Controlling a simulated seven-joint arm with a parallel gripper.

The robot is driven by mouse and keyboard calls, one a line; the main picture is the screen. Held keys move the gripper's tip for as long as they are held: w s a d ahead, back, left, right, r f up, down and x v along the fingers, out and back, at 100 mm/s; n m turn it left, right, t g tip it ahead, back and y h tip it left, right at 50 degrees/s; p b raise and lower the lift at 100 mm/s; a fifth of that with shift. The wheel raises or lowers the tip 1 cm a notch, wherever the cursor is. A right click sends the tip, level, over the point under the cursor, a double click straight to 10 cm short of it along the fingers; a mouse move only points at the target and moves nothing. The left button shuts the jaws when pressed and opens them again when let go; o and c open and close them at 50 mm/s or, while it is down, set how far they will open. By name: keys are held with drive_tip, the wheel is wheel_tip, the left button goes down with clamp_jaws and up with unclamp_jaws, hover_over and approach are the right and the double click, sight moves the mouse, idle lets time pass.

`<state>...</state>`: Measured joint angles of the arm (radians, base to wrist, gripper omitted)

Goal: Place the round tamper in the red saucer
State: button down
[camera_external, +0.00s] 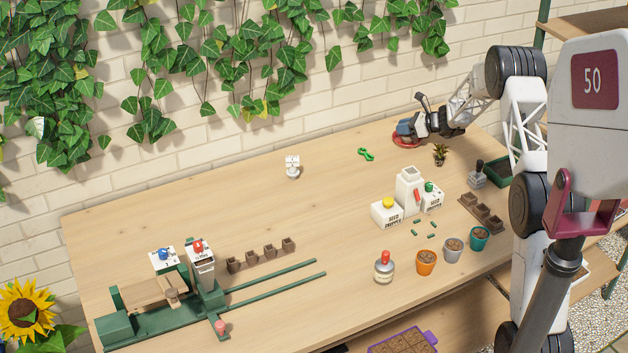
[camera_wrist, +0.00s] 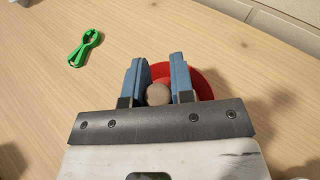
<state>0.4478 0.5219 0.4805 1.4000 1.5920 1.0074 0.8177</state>
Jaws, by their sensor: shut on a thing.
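The red saucer (camera_external: 407,142) lies on the table towards the back right, near the wall. In the wrist view the red saucer (camera_wrist: 200,81) shows behind and around my fingers. My gripper (camera_external: 406,130) is over the saucer. In the wrist view my gripper (camera_wrist: 159,84) has its two blue fingers on either side of a round, greyish-brown knob, which I take to be the round tamper (camera_wrist: 158,95). It is shut on the tamper. The tamper's lower part is hidden, so I cannot tell whether it touches the saucer.
A green clip-like thing (camera_external: 366,154) lies left of the saucer; it also shows in the wrist view (camera_wrist: 86,47). A small plant (camera_external: 440,152) stands right of the saucer. Seed dropper boxes (camera_external: 388,212) and several pots are nearer the front. The table's middle left is mostly clear.

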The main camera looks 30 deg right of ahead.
drive_tip(key=c, duration=1)
unclamp_jaws()
drive_tip(key=shift+r, duration=0.15)
drive_tip(key=v, duration=1.2)
drive_tip(key=shift+a, duration=0.1)
